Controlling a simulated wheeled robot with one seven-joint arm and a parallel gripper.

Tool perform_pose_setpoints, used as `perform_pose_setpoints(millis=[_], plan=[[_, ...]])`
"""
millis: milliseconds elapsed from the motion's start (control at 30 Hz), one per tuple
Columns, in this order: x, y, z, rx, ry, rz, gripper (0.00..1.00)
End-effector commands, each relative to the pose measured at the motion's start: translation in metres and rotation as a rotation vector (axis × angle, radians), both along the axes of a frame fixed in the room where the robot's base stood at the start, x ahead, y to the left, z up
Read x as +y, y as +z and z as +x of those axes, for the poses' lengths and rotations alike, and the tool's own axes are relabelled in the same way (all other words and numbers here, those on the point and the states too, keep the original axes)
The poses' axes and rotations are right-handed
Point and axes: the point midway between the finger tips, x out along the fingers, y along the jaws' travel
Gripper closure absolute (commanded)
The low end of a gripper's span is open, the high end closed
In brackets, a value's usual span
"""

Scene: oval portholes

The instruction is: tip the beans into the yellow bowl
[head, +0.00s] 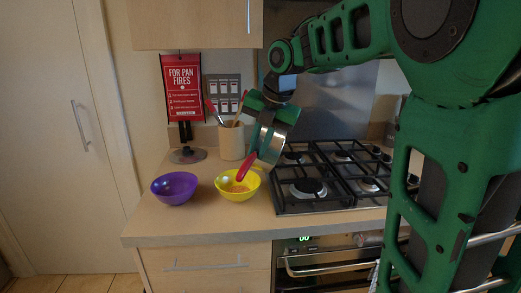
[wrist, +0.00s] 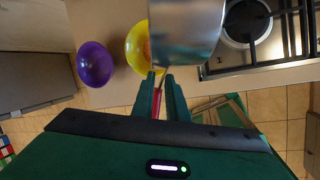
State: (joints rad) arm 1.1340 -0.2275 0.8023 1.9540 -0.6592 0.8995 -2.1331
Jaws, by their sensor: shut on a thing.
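In the wrist view my gripper (wrist: 161,78) is shut on the red handle of a shiny metal saucepan (wrist: 187,30). In the head view the saucepan (head: 271,143) is tilted above the right side of the yellow bowl (head: 238,194), with a red handle at its lower left. The yellow bowl stands on the counter near its front edge; in the wrist view the pan covers part of the bowl (wrist: 132,57). Some orange-brown contents, perhaps beans, show inside the bowl. The inside of the pan is hidden.
A purple bowl (head: 175,187) stands left of the yellow bowl. A utensil pot (head: 231,142) stands behind it. A gas hob (head: 325,180) with black grates is close on the right. A red fire sign (head: 183,88) hangs on the wall. Bare counter (head: 150,225) lies in front.

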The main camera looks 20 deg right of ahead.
Motion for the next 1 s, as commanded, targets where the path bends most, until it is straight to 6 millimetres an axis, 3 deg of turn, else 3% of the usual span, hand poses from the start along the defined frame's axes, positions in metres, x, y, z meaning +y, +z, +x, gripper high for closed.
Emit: perform_pose_setpoints(millis=[1000], plan=[[0.042,-0.002,0.010,0.066,0.001,-0.395,1.00]])
